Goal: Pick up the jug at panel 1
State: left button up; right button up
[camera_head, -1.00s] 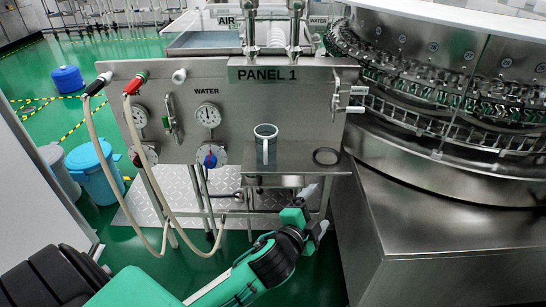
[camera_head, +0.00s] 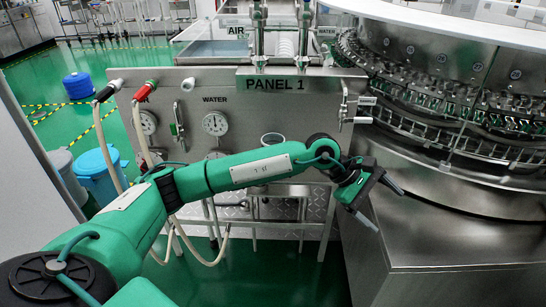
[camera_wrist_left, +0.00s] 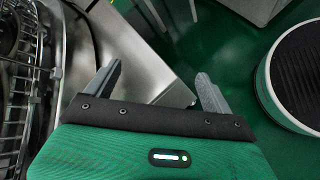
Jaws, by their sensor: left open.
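The grey jug (camera_head: 272,138) stands on the small shelf of panel 1 (camera_head: 262,79). Only its upper part shows in the head view; my left arm hides the rest, including the handle. My left gripper (camera_head: 386,208) is open and empty, to the right of and nearer than the jug, beside the steel cabinet. In the left wrist view, the open fingers (camera_wrist_left: 157,85) have nothing between them and the jug does not show. My right gripper is not in view.
The round washer (camera_head: 450,110) and its steel base (camera_head: 450,235) fill the right side, close to my left gripper. Hoses (camera_head: 107,150) hang at the panel's left. A blue bin (camera_head: 97,172) stands on the green floor at left.

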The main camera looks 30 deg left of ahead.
pick_arm(q)
jog(key=w+a+m+y, duration=0.2)
jog(key=w+a+y, duration=0.3)
jog(key=a, duration=0.6)
jog(key=y, duration=0.9)
send_near(277, 139)
jog(key=s+d, duration=0.2)
jog(key=s, duration=0.2)
jog(key=shift+t, duration=0.3)
jog(key=x, duration=0.7)
jog(key=shift+w+a+r, duration=0.1)
jog(key=shift+a+r, duration=0.05)
jog(key=shift+a, duration=0.05)
jog(key=x, duration=0.4)
jog(key=b+x, duration=0.1)
jog(key=shift+s+f, duration=0.3)
jog(key=shift+f, duration=0.2)
jog(key=shift+a+f, duration=0.1)
jog(key=shift+f, duration=0.1)
jog(key=shift+r, duration=0.1)
jog(key=c, duration=1.1)
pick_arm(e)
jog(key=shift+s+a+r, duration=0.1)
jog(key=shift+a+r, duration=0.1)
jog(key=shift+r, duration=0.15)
